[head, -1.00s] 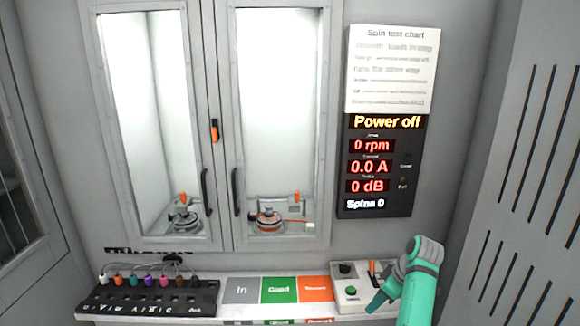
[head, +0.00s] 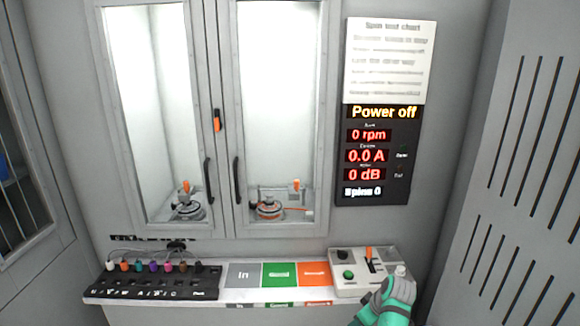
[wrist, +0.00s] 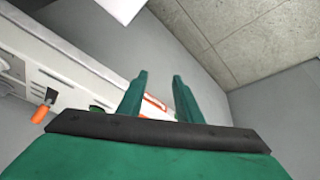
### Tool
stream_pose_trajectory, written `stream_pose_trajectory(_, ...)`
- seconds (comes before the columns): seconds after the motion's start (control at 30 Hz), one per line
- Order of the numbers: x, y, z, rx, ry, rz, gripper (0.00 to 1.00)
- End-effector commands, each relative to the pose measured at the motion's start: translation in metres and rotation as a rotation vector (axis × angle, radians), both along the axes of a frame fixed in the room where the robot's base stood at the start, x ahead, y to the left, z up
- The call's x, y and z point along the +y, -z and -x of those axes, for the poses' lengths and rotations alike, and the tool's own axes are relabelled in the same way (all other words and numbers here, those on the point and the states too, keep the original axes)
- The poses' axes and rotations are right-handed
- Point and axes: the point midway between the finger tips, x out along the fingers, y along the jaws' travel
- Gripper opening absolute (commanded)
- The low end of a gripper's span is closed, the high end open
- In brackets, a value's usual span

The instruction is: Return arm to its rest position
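My arm shows at the lower right of the head view as a green and grey link, in front of the control box (head: 345,286); the fingertips cannot be made out there. In the wrist view my gripper (wrist: 160,85) has its two green fingers apart with nothing between them. The control box has an orange-tipped lever (head: 369,256), a green button and a dark knob. The lever's orange handle (wrist: 40,113) also shows at the left of the wrist view, apart from the fingers.
A shelf holds a black rack (head: 150,283) with several coloured plugs, and grey, green (head: 279,274) and orange pads. Behind it stands a closed two-door cabinet with motors (head: 269,210) inside. The display (head: 377,155) reads Power off, 0 rpm. A slotted grey panel (head: 510,200) stands at right.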

Motion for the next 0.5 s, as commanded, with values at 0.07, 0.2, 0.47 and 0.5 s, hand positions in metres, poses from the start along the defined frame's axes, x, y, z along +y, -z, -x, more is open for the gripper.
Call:
stream_pose_trajectory(0.07,0.013,0.032,0.010,-0.012,0.035,0.002,0.32)
stream_pose_trajectory(0.2,0.034,0.081,0.028,-0.052,0.108,0.008,0.32)
stream_pose_trajectory(0.47,0.073,0.153,0.077,-0.133,0.233,0.015,0.32)
stream_pose_trajectory(0.5,0.079,0.161,0.086,-0.147,0.251,0.014,0.32)
